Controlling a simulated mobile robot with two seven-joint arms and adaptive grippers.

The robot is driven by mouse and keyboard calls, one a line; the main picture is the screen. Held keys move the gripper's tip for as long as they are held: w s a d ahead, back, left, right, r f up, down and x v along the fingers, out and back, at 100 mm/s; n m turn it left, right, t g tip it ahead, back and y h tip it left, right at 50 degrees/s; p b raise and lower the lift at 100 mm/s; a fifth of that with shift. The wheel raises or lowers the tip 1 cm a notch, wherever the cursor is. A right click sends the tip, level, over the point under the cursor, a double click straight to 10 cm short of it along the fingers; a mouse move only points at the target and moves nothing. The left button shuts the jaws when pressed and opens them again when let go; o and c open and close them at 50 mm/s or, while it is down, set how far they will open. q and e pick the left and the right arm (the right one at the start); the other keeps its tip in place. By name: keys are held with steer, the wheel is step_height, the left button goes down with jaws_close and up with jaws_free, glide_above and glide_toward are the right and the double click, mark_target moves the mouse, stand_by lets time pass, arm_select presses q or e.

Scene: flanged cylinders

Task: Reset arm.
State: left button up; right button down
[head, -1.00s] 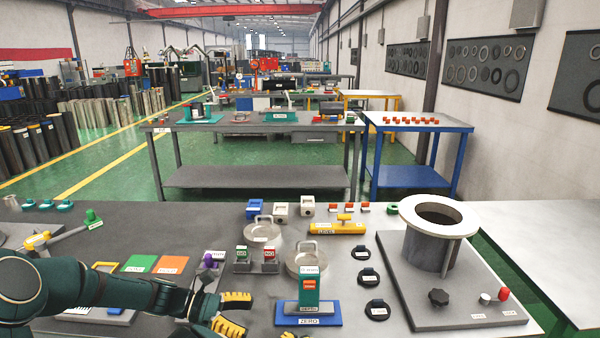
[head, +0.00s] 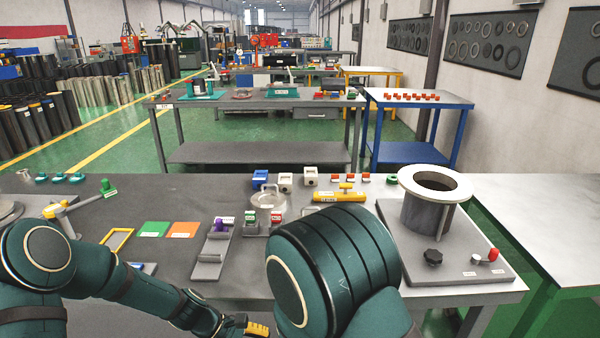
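My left arm (head: 120,283) comes in from the left, low over the front of the grey workbench (head: 150,195). Its gripper (head: 250,328) is at the bottom edge, with yellow finger pads partly showing. The rest is cut off or hidden, so I cannot tell whether it is open or shut. My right arm (head: 345,265) fills the bottom middle as a large dark green link close to the camera. Its gripper is out of view. The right arm covers the front middle of the bench.
A grey flanged cylinder (head: 428,212) stands on a plate at the right, beside my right arm. A yellow level (head: 338,196), a lidded pot (head: 267,198), green (head: 153,229) and orange (head: 185,230) squares and a grey holder (head: 211,255) lie on the bench.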

arm_select(q)
steer(key=s+f+m+t+y, duration=0.2)
steer(key=s+f+m+y, duration=0.3)
steer(key=s+f+m, duration=0.3)
steer(key=s+m, duration=0.4)
steer(key=shift+s+d+t+y, duration=0.15)
steer(key=shift+s+t+y, duration=0.15)
arm_select(e)
steer(key=s+d+f+g+y, duration=0.5)
steer(key=s+f+g+y, duration=0.1)
steer(key=s+f+g, duration=0.3)
steer(key=shift+s+d+f+n, duration=0.2)
steer(key=shift+s+f+n, duration=0.1)
steer(key=shift+s+f, duration=0.7)
